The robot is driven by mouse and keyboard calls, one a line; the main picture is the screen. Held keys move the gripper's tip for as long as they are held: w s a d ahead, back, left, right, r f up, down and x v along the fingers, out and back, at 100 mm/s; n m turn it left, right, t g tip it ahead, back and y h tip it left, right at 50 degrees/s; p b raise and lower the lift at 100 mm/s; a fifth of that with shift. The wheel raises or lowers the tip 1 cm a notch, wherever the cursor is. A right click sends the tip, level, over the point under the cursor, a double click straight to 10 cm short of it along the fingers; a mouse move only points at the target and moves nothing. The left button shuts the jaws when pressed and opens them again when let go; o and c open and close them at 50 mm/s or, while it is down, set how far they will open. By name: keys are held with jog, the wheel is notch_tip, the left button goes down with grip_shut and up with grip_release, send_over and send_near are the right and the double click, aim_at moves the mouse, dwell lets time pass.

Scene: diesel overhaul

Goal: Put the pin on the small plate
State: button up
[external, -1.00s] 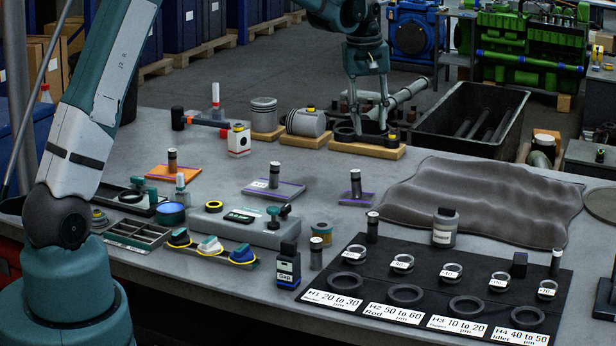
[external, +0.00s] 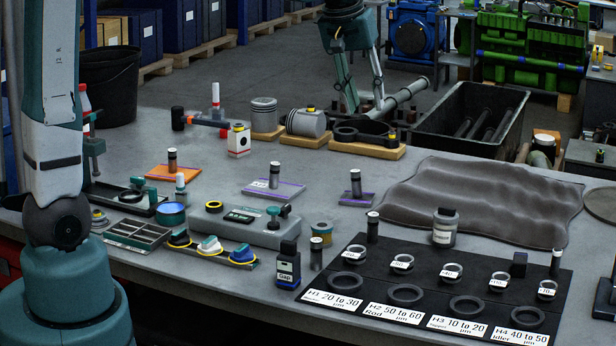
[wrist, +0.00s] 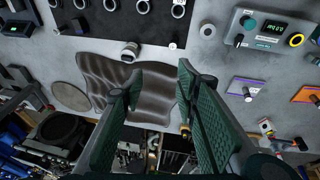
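A small plate (external: 355,204) with a purple edge lies mid-table, with a dark, light-topped pin (external: 355,182) upright on it. Similar pins stand on the larger purple-edged plate (external: 274,188), on the orange plate (external: 173,173), at the black mat's back edge (external: 373,227) and in front of the gauge box (external: 316,253). I cannot tell which pin is meant. My gripper (external: 365,108) is beyond these, above the far table edge, fingers apart and empty. The wrist view shows the open fingers (wrist: 160,75) with nothing between them; the right finger seems to hide the small plate.
The black mat (external: 455,262) with rings and labels fills the front right. A jar (external: 444,228) and crumpled grey cloth (external: 480,199) lie behind it. Pistons (external: 306,123) and a black bin (external: 470,120) stand at the back. The table's middle has bare room.

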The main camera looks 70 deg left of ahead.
jog(key=s+d+f+m+t, duration=0.1)
jog(key=s+d+m, duration=0.4)
jog(key=s+d, duration=0.6)
jog(key=s+d+f+m+t+h, duration=0.1)
jog(key=s+d+f+m+t, duration=0.1)
jog(key=s+d, duration=0.9)
jog(key=s+m+t, duration=0.1)
jog(key=s+m, duration=0.1)
jog(key=s, duration=0.4)
jog(key=shift+s+d+f+m, duration=0.15)
jog(key=shift+s+d+m, duration=0.15)
jog(key=shift+d+m, duration=0.1)
